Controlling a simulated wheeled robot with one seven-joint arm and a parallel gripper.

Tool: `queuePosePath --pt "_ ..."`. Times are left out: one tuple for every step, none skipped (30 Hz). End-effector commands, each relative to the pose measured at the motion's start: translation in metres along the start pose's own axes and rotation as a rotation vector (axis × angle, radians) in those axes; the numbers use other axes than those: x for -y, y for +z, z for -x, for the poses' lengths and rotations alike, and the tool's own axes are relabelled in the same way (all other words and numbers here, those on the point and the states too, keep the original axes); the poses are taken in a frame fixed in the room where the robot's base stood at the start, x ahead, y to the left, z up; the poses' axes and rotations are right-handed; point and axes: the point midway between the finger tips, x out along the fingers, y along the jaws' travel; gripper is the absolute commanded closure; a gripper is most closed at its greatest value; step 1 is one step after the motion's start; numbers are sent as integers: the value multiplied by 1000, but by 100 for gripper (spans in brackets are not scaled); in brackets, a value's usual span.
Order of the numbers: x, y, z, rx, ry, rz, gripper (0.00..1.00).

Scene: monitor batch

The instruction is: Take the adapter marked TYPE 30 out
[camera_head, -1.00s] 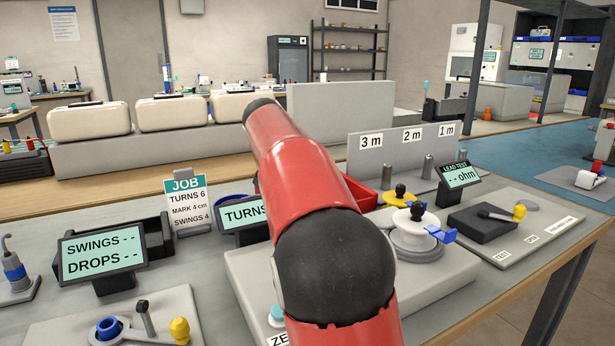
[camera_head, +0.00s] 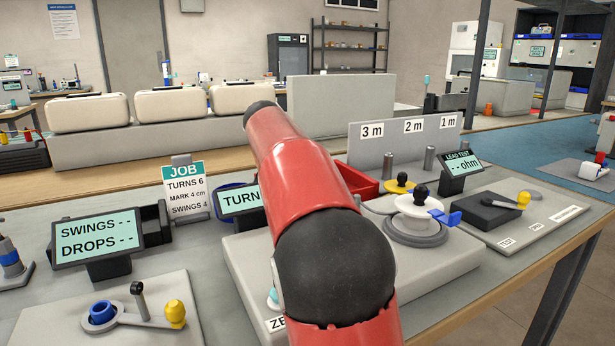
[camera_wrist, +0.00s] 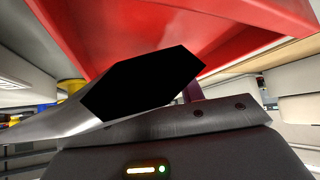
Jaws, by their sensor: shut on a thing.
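My gripper (camera_wrist: 165,105) shows only in the wrist view, close up and partly in black shadow. It is shut, and a narrow purple piece (camera_wrist: 193,92) shows between the dark finger and the bolted metal plate. Most of that piece is hidden. No TYPE 30 mark can be read in either view, so I cannot tell whether it is that adapter. A red tray (camera_wrist: 130,35) fills the top of the wrist view, close to the gripper. A red tray (camera_head: 362,187) also shows behind my red arm in the head view. My arm hides the gripper there.
A white reel (camera_head: 418,209) with a blue clip stands on the grey base right of my arm. Behind it are metal posts (camera_head: 430,160) and a marked panel (camera_head: 372,150). The SWINGS display (camera_head: 98,238) and JOB card (camera_head: 185,185) stand left. A lever board (camera_head: 60,320) lies in front.

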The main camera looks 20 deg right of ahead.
Motion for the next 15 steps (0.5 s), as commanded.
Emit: queuePosePath --pt "0 2 -2 -1 0 0 86" --pt "0 3 -3 -1 0 0 86" --pt "0 3 -4 -1 0 0 86" --pt "0 4 -4 -1 0 0 86" --pt "0 5 -5 -1 0 0 86" --pt "0 6 -6 -1 0 0 86" --pt "0 6 -6 -1 0 0 86" --pt "0 7 -7 -1 0 0 86" --pt "0 8 -8 -1 0 0 86" --pt "0 8 -9 -1 0 0 86" --pt "0 9 -9 -1 0 0 86" --pt "0 10 -10 -1 -1 0 86" --pt "0 10 -11 -1 0 0 86" --pt "0 11 -11 -1 0 0 86" --pt "0 11 -12 -1 -1 0 86"
